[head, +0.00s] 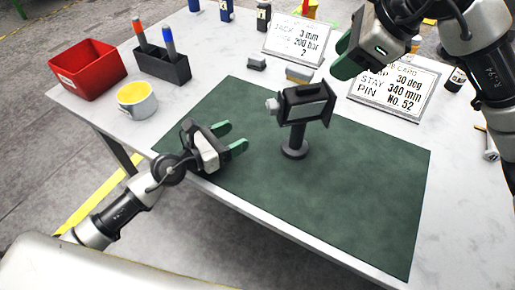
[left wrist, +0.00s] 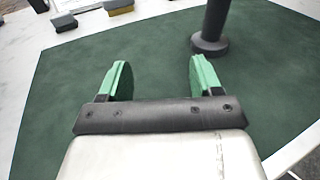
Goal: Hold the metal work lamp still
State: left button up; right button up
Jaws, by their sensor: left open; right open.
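The metal work lamp (head: 305,106) stands upright on the green mat (head: 350,190), with a dark boxy head on a post and a round base. In the left wrist view only its post and round base (left wrist: 209,42) show, ahead of the fingers and to the right. My left gripper (head: 236,138) is open and empty over the mat, left of the lamp and apart from it; its green fingers also show in the left wrist view (left wrist: 158,78). My right gripper (head: 345,58) is above the table, up and right of the lamp; its fingers are seen from the side, with nothing visible in them.
A red bin (head: 88,70), a pen holder (head: 162,66) with two markers and a yellow-filled mug (head: 137,99) stand at the left. Two lettered signs (head: 298,40) (head: 395,90) and small blocks (head: 299,74) lie behind the lamp. The mat's front part is clear.

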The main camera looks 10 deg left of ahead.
pick_arm(q)
jog(key=m+g+h, duration=0.1)
jog(key=m+h, duration=0.1)
send_near(292, 135)
jog(key=shift+w+d+r, duration=0.15)
jog(key=shift+w+d, duration=0.15)
jog(key=shift+w, duration=0.05)
jog(key=x, duration=1)
jog(key=shift+w+d, duration=0.2)
jog(key=shift+d, duration=0.05)
